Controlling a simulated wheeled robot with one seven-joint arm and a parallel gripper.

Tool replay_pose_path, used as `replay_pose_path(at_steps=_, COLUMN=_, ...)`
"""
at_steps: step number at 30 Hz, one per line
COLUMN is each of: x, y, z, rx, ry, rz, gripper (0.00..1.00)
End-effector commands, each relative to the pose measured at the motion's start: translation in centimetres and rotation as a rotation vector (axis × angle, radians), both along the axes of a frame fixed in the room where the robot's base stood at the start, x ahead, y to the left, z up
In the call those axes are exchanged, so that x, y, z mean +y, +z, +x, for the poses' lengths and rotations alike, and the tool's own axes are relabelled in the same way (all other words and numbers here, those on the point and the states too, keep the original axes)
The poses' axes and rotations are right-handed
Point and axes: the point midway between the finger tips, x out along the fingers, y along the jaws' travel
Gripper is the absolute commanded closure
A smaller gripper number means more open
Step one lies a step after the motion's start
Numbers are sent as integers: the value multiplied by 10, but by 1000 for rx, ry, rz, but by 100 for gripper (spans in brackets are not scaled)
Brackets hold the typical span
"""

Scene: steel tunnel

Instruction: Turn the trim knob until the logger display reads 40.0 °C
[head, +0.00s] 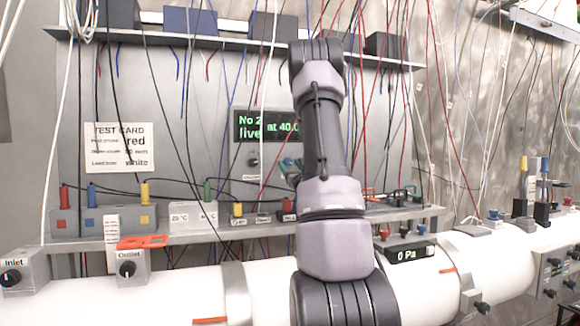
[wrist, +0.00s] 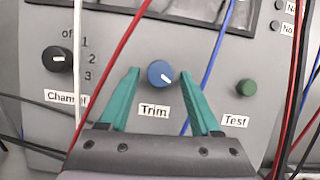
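The blue round trim knob (wrist: 160,74) with a white pointer mark sits on the grey logger panel above the label "Trim" in the wrist view. The pointer aims to the lower right. My gripper (wrist: 162,77) is open, with one teal finger on each side of the knob and a gap visible on both sides. In the head view my gripper (head: 290,165) is mostly hidden by my arm. The logger display (head: 262,125) shows green text, "No 2 at 40.0" and "live"; my arm cuts off its right part, so the live value is hidden.
The black channel knob (wrist: 58,59) is left of the trim knob, and the green test button (wrist: 246,88) is to its right. Red, blue, white and black cables hang in front of the panel. A shelf (head: 230,235) with coloured terminals and a white pipe (head: 180,295) lie below.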

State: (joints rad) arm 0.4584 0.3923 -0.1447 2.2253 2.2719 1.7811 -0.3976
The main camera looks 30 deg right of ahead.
Motion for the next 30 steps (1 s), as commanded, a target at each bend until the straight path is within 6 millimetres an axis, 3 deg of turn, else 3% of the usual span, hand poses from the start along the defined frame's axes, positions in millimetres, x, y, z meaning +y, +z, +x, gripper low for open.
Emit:
replay_pose_path(at_steps=13, x=2, y=-2, z=-8, rx=-3, ry=0, rz=-1, gripper=28)
replay_pose_path(at_steps=24, x=16, y=-30, z=-72, rx=0, ry=-2, rz=1, gripper=28)
replay_pose_path(at_steps=30, x=21, y=-39, z=-93, rx=-1, ry=0, rz=-1, gripper=28)
